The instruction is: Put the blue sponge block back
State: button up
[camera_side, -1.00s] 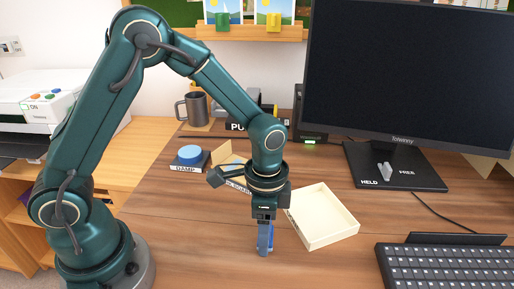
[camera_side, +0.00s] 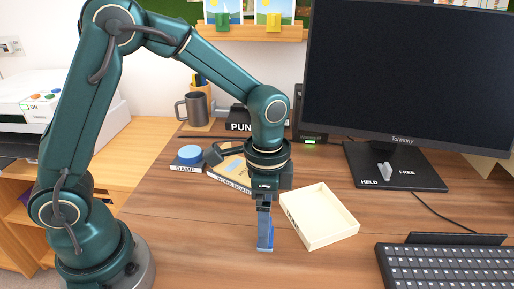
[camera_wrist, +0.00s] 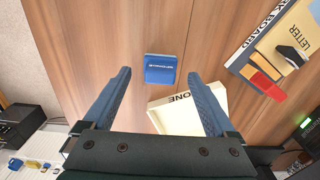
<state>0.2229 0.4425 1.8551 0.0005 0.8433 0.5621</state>
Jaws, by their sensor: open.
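The blue sponge block (camera_wrist: 160,69) lies on the wooden desk, with small lettering on its near edge too small to read. It shows partly in the side view (camera_side: 271,234), behind my fingers. My gripper (camera_wrist: 160,78) is open and points down over the block. In the wrist view its two blue fingers stand apart to the left and right of the block, with desk visible between each finger and it. My gripper also shows in the side view (camera_side: 265,247). Just right of it there is a cream open tray (camera_side: 320,239), lettered "...ONE" in the wrist view (camera_wrist: 221,97).
A mug (camera_side: 193,108), a monitor (camera_side: 410,75) and a keyboard (camera_side: 447,267) stand around. Desk in front of my gripper is clear.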

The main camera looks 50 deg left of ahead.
notch_tip(320, 180, up, 7)
jog(key=shift+r, duration=0.15)
jog(key=s+a+r+n+t, duration=0.4)
jog(key=s+a+n+t, duration=0.1)
jog(key=s+n, duration=0.4)
jog(key=shift+s+a+t, duration=0.3)
jog(key=shift+s+a, duration=0.25)
jog(key=shift+s, duration=0.2)
